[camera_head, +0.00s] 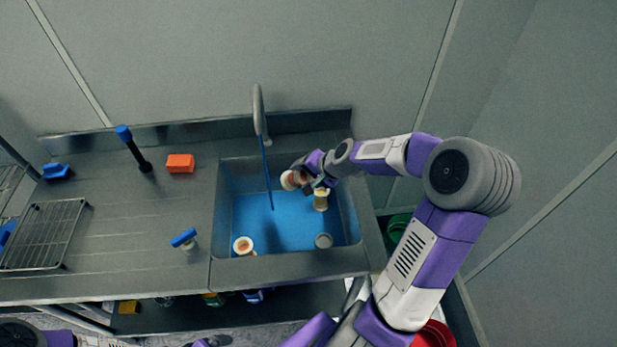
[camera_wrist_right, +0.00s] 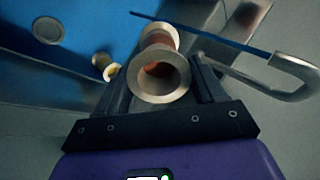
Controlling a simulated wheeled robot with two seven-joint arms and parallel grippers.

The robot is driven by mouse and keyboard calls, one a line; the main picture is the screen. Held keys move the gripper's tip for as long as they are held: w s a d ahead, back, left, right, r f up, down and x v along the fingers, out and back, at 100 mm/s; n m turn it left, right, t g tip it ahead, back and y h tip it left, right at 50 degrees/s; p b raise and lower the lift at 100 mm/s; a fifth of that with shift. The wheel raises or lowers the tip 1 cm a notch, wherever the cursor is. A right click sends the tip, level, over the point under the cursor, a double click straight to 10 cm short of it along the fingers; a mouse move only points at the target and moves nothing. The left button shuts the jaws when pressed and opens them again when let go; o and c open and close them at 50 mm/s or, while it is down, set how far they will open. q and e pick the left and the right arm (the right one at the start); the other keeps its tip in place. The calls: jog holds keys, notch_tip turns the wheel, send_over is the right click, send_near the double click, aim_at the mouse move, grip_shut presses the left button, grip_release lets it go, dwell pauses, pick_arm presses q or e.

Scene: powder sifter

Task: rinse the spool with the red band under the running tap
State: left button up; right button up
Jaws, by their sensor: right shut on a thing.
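My right gripper (camera_head: 305,178) is shut on a pale spool (camera_head: 289,180) with a reddish middle, held above the sink (camera_head: 226,215). In the right wrist view the same spool (camera_wrist_right: 158,80) sits between the fingers, its open end facing the camera. The grey tap (camera_head: 259,112) runs a thin blue stream (camera_head: 267,175) into the basin. In the head view the stream passes just left of the held spool, with a small gap. A second spool (camera_head: 320,200) is in the basin below the gripper, and a third (camera_head: 243,245) at its front left. My left gripper is out of view.
An orange block (camera_head: 180,163), a black post with a blue top (camera_head: 136,150), a blue-topped item (camera_head: 184,238) and a wire rack (camera_head: 45,235) are on the counter left of the sink. A round drain (camera_head: 323,240) is in the basin floor.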

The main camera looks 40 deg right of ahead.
jog(key=w, duration=0.1)
jog(key=w+b, duration=0.2)
jog(key=shift+w+a+f, duration=0.25)
jog(key=shift+a+f, duration=0.05)
jog(key=shift+a, duration=0.1)
jog(key=w+a+f, duration=0.1)
jog(key=w+a, duration=0.1)
jog(key=w, duration=0.7)
jog(key=shift+f, duration=0.15)
jog(key=shift+s+d, duration=0.1)
jog(key=shift+d, duration=0.35)
dwell(0.5)
jog(key=s+a+r+b, duration=0.1)
jog(key=s+a+r, duration=0.2)
jog(key=s, duration=0.3)
jog(key=shift+a, duration=0.2)
dwell(0.3)
jog(key=shift+s, duration=0.1)
dwell(0.7)
